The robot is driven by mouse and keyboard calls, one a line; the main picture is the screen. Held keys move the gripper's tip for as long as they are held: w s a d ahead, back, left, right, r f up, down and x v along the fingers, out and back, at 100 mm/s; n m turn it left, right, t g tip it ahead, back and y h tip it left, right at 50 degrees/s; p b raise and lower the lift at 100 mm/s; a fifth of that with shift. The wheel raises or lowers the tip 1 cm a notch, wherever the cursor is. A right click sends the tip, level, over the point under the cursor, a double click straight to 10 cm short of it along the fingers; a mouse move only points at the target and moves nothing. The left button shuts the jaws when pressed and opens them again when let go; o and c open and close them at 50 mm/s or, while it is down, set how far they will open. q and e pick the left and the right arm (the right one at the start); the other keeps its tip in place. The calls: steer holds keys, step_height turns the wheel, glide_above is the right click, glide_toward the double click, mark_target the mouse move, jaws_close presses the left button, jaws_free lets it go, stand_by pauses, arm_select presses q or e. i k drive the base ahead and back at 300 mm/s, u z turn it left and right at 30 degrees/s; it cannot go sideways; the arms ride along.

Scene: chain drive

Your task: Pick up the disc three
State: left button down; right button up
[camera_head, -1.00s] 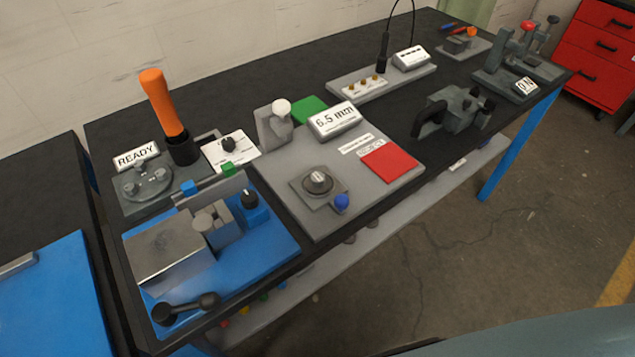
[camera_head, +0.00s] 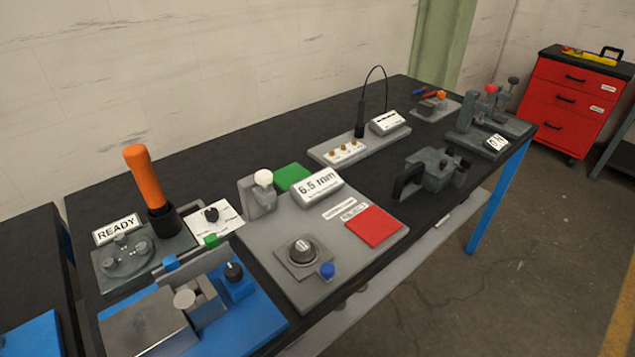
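No piece marked as disc three can be made out. A small dark round piece with a pale label (camera_head: 303,250) sits on a square plate of the grey measuring station; its label is too small to read. A round grey plate with several small knobs (camera_head: 128,257) lies on the fixture with the READY sign (camera_head: 117,228). A light grey round end (camera_head: 184,299) shows on the blue-based vise (camera_head: 245,325). Neither of my grippers is in view.
The grey station carries a 6.5 mm display (camera_head: 318,187), a red pad (camera_head: 374,227) and a green pad (camera_head: 293,177). An orange handle (camera_head: 144,178) stands upright at left. A grey clamp tool (camera_head: 436,172) lies on the black bench. A red drawer cabinet (camera_head: 571,102) stands beyond.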

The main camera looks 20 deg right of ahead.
mark_target(303, 252)
steer(key=u, duration=1.7)
steer(key=k, duration=0.75)
steer(key=z, duration=1.65)
steer(key=i, duration=0.5)
steer(key=u, duration=0.1)
